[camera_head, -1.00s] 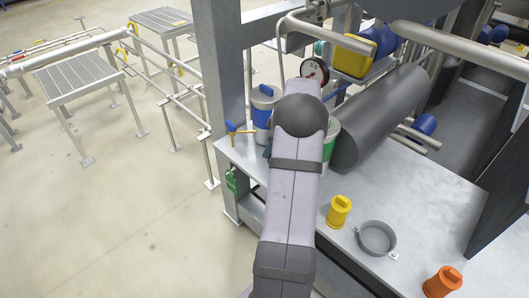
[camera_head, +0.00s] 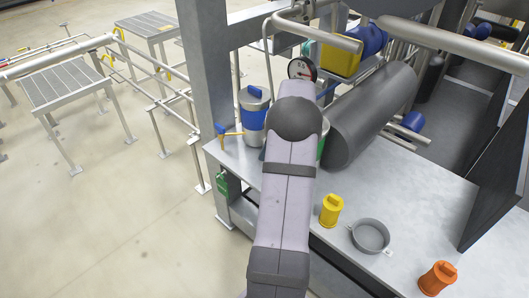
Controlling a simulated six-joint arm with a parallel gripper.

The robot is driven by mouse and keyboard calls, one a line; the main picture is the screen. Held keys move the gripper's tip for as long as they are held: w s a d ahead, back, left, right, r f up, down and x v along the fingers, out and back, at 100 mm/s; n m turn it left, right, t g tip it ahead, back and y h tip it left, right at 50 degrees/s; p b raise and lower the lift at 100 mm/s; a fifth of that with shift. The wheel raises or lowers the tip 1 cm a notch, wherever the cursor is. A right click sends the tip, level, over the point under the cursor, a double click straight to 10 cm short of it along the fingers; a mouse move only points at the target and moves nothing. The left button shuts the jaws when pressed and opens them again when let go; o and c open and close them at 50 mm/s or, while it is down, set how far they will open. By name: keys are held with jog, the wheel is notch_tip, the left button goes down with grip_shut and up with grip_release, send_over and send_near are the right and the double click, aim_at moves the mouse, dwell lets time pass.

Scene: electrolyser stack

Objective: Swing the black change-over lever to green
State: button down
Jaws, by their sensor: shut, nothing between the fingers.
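The black change-over lever does not show; my grey arm blocks the middle of the bench. A canister with a blue band (camera_head: 253,118) stands upright on the bench just left of my arm. A canister with a green band (camera_head: 321,148) shows only as a sliver at the right edge of my arm. My gripper is hidden behind my own arm, so its place relative to the lever cannot be seen.
A small yellow valve with a blue handle (camera_head: 222,129) is left of the blue-banded canister. A gauge (camera_head: 302,68) and a large dark cylinder (camera_head: 370,115) are behind.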

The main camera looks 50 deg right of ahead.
jog(key=w+a+r, duration=0.1)
jog(key=w+a, duration=0.2)
jog(key=d+v, duration=0.1)
jog(key=v, duration=0.9)
jog(key=shift+b, duration=0.3)
jog(key=shift+w+f, duration=0.1)
